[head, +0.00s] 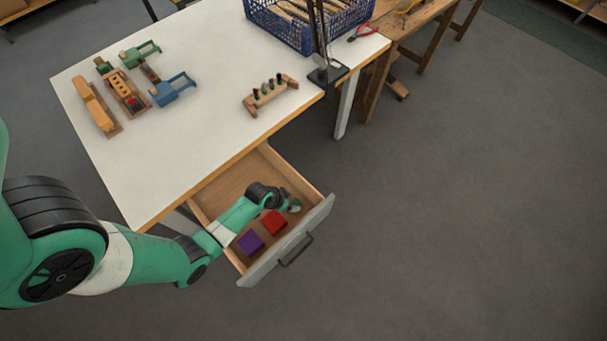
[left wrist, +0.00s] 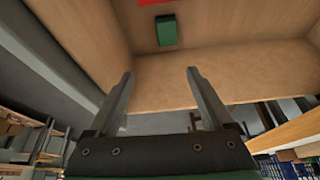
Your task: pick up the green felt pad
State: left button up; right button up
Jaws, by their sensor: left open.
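The green felt pad (left wrist: 167,31) lies on the wooden drawer floor, near the top of the left wrist view, beyond my fingertips. In the head view it is hidden or cannot be told apart from my green gripper. My left gripper (left wrist: 160,74) is open, with nothing between its two grey fingers, and it is apart from the pad. In the head view my left gripper (head: 294,205) reaches into the far right part of the open drawer (head: 225,181). My right gripper is not in view.
A red block (head: 273,222) and a purple block (head: 250,242) lie in the drawer, close to my left forearm. Drawer walls surround the gripper. The white table (head: 190,50) above carries wooden toys, a peg rack (head: 269,95) and a blue crate (head: 283,27).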

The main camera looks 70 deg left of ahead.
pick_arm(q)
notch_tip(320, 180, down, 2)
jog(key=s+f, duration=0.1)
jog(key=b, duration=0.7)
send_over(295, 205)
jog(key=s, duration=0.2)
jog(key=f, duration=0.6)
jog(key=shift+s+d, duration=0.15)
jog(key=shift+d, duration=0.2)
jog(key=shift+r, duration=0.1)
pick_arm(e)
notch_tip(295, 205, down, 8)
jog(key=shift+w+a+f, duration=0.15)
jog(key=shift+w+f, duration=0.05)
pick_arm(q)
jog(key=b+x, duration=0.1)
jog(key=b, duration=0.1)
jog(key=b+x, duration=0.1)
jog(key=x, duration=0.1)
jog(key=b+x, duration=0.2)
jog(key=shift+s+f+b, duration=0.25)
jog(key=shift+f+b, duration=0.05)
jog(key=shift+b, duration=0.05)
jog(key=shift+r+n, duration=0.2)
jog(key=shift+n, duration=0.1)
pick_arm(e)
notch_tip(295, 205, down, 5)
pick_arm(q)
jog(key=shift+c, duration=0.3)
